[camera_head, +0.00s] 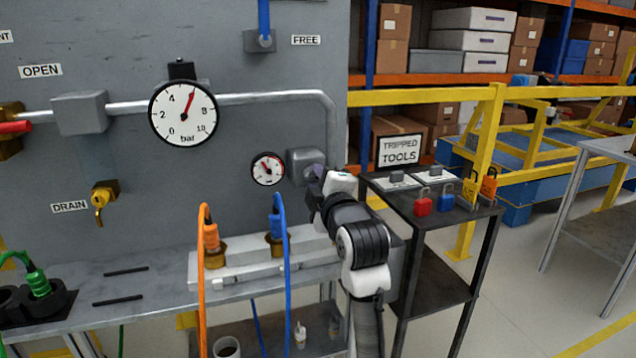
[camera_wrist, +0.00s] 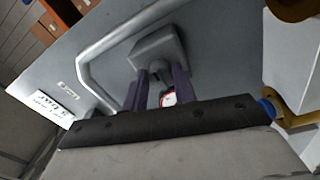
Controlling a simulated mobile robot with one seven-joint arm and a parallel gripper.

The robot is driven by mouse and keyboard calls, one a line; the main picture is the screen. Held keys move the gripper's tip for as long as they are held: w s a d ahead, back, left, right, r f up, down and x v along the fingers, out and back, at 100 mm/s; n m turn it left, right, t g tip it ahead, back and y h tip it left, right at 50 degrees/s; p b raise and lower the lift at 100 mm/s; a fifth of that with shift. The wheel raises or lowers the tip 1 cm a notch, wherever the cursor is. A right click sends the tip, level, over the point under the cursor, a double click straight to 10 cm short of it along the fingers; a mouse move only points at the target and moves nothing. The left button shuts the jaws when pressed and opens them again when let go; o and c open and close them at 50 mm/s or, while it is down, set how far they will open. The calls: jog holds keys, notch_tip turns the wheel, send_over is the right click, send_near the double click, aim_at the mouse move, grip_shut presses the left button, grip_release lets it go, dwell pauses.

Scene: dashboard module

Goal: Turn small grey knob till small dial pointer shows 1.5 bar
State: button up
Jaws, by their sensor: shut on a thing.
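The small dial (camera_head: 267,169) is on the grey panel, with a white face and a dark and red pointer; its reading is too small to make out. It also shows partly in the wrist view (camera_wrist: 168,99), between my fingers. The grey regulator body (camera_head: 302,163) is just right of the dial, and also shows in the wrist view (camera_wrist: 158,48). My gripper (camera_head: 316,174) is at the front of this body. In the wrist view its two purple-grey fingers (camera_wrist: 160,85) are shut on the small grey knob (camera_wrist: 165,72), which they partly hide. The knob's turn angle cannot be told.
A large bar gauge (camera_head: 183,113) hangs on the pipe to the left, its pointer a little past 5. Orange (camera_head: 203,270) and blue (camera_head: 284,260) hoses rise from the bench below. A dark stand (camera_head: 440,225) with padlocks is right of my arm.

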jog(key=o, duration=1)
jog(key=shift+c, duration=0.2)
jog(key=b+v, duration=0.1)
jog(key=v, duration=1.3)
